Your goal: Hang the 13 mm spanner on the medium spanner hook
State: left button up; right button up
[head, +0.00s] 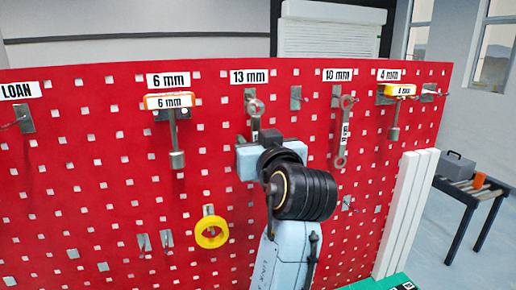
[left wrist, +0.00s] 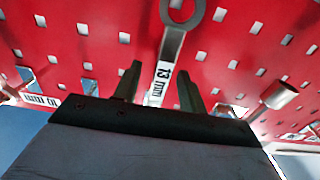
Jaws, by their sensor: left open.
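The 13 mm spanner (head: 256,107) is upright against the red pegboard, its ring end up by the hook (head: 250,94) under the 13 mm label (head: 249,76). Whether the ring sits fully on the hook is too small to tell. In the left wrist view the spanner's shank (left wrist: 170,55), marked 13 mm, lies between my two spread fingers. My left gripper (head: 258,138) is open around the shank, with its fingers apart; it also shows in the left wrist view (left wrist: 160,75). The spanner's lower end is hidden behind my gripper. My right gripper is out of view.
A 10 mm spanner (head: 343,135) hangs to the right, past an empty hook (head: 295,97). A 6 mm tool (head: 176,130) hangs left. A yellow ring (head: 211,232) hangs lower left. White uprights (head: 408,210) stand at the board's right side.

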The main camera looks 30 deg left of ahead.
pick_arm(q)
jog(key=shift+r, duration=0.1)
jog(key=shift+r+p, duration=0.25)
jog(key=shift+p, duration=0.1)
jog(key=v, duration=1.3)
jog(key=w+f+m+t+h+b, duration=0.2)
jog(key=w+f+h, duration=0.1)
jog(key=f, duration=0.4)
jog(key=w+f+m+t+h+b, duration=0.2)
jog(key=w+f, duration=0.2)
jog(key=f, duration=0.2)
notch_tip(320, 180, down, 17)
jog(key=s+m+t+h+b, duration=0.2)
jog(key=m+h+b, duration=0.1)
jog(key=m+h, duration=0.2)
jog(key=shift+a+h, duration=0.45)
jog(key=shift+h, duration=0.85)
